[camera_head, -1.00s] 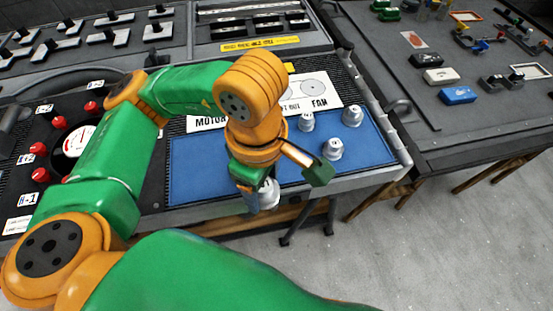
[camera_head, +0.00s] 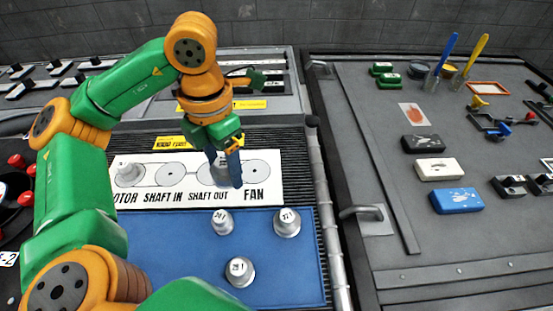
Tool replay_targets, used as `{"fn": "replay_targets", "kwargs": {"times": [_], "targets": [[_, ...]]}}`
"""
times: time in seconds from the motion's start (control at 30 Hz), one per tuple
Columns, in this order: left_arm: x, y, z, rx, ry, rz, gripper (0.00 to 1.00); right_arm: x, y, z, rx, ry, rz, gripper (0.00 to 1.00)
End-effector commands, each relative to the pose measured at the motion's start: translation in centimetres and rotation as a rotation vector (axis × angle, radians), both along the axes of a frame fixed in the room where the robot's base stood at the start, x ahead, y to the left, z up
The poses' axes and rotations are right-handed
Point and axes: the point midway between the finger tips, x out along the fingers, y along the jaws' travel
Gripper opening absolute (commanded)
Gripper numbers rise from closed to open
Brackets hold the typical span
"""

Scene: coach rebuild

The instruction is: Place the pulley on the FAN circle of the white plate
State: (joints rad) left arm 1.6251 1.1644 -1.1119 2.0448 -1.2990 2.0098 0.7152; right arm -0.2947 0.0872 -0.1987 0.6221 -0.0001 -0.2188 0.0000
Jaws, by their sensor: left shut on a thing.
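The white plate (camera_head: 276,187) lies behind the blue mat, its printed circles labelled MOTOR, SHAFT IN, SHAFT OUT and FAN. The FAN circle (camera_head: 257,174) is bare at the right end. My left gripper (camera_head: 228,170) points down over the plate, shut on a grey-white pulley (camera_head: 220,171). This pulley appears over the SHAFT OUT side, just left of the FAN circle. A finger hides part of it, and I cannot tell its height above the plate. My right gripper is not in view.
Three pulleys stand on the blue mat (camera_head: 185,252): one near the plate (camera_head: 222,222), one at right (camera_head: 287,222), one nearer me (camera_head: 240,271). A dark table (camera_head: 385,275) at right holds a blue box (camera_head: 457,200), a white box (camera_head: 437,169) and tools.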

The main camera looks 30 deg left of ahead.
Motion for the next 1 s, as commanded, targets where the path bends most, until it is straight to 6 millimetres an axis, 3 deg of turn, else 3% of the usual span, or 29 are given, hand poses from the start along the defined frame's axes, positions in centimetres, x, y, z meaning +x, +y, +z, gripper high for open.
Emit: {"fn": "replay_targets", "kwargs": {"times": [0.23, 0.3, 0.4, 0.53, 0.73, 1.0], "targets": [[7.7, 1.0, -4.0, -0.002, 0.01, -0.001, 0.04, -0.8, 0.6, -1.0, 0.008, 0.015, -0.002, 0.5], [9.2, 1.2, -6.4, -0.002, 0.01, -0.004, 0.04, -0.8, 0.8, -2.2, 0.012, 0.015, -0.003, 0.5], [10.8, 1.5, -8.3, -0.002, 0.008, -0.005, 0.04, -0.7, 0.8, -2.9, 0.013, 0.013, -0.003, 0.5], [12.1, 1.7, -9.0, -0.001, 0.006, -0.004, 0.04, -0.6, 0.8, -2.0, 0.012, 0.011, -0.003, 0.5], [12.4, 1.9, -12.3, 0.002, 0.006, -0.006, 0.04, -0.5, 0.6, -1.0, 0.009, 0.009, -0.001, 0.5], [12.4, 1.9, -12.7, 0.002, 0.002, -0.006, 0.04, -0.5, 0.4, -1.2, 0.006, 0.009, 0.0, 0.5]]}}
